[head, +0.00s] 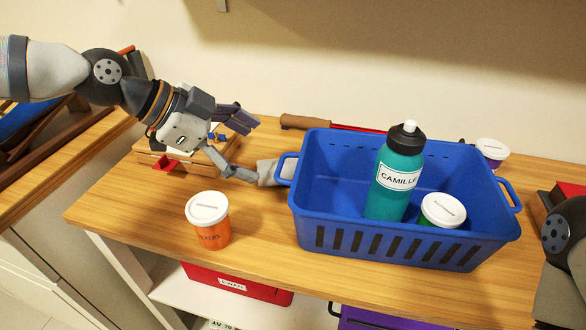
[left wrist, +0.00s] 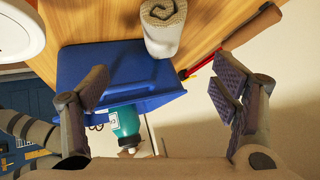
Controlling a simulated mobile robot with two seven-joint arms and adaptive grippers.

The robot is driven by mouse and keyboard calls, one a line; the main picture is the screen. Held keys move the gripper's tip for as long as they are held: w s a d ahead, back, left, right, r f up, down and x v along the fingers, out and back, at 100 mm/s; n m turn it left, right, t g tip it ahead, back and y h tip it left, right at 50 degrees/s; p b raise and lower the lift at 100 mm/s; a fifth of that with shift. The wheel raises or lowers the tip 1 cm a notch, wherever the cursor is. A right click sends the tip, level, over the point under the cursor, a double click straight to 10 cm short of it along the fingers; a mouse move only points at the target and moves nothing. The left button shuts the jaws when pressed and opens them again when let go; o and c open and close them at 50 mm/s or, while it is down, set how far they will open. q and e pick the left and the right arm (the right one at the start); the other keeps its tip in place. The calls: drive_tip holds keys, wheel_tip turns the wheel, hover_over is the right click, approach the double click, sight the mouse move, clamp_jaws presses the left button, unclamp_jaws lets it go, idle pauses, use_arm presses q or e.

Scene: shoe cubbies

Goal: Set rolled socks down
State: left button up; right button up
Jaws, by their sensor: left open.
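The grey rolled socks (head: 267,173) lie on the wooden tabletop beside the left end of the blue basket, partly behind its handle. In the left wrist view the roll (left wrist: 163,30) shows its spiral end, beyond the fingertips and clear of both. My left gripper (head: 245,150) is open and empty, just to the left of and above the socks. Its spread dark finger pads also show in the left wrist view (left wrist: 165,82). My right gripper is not in view; only part of my right arm shows at the right edge.
The blue basket (head: 390,225) holds a teal bottle (head: 392,180) labelled CAMILLE and a white-lidded tub (head: 442,211). An orange tub (head: 209,225) stands at front left. A wooden tray (head: 150,160) is under my left wrist. A brown-handled red item (head: 310,123) lies behind the basket.

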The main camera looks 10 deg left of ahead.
sight(274, 164)
use_arm(q)
drive_tip(key=x, duration=0.3)
drive_tip(key=b+x, duration=0.1)
drive_tip(key=x, duration=0.5)
drive_tip(key=shift+a+f, duration=0.25)
drive_tip(key=shift+f, duration=0.3)
drive_tip(key=shift+w+d+f, duration=0.15)
drive_tip(key=shift+w+d, duration=0.05)
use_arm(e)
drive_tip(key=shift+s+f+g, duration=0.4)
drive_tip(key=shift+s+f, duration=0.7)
use_arm(q)
drive_tip(key=c, duration=1.3)
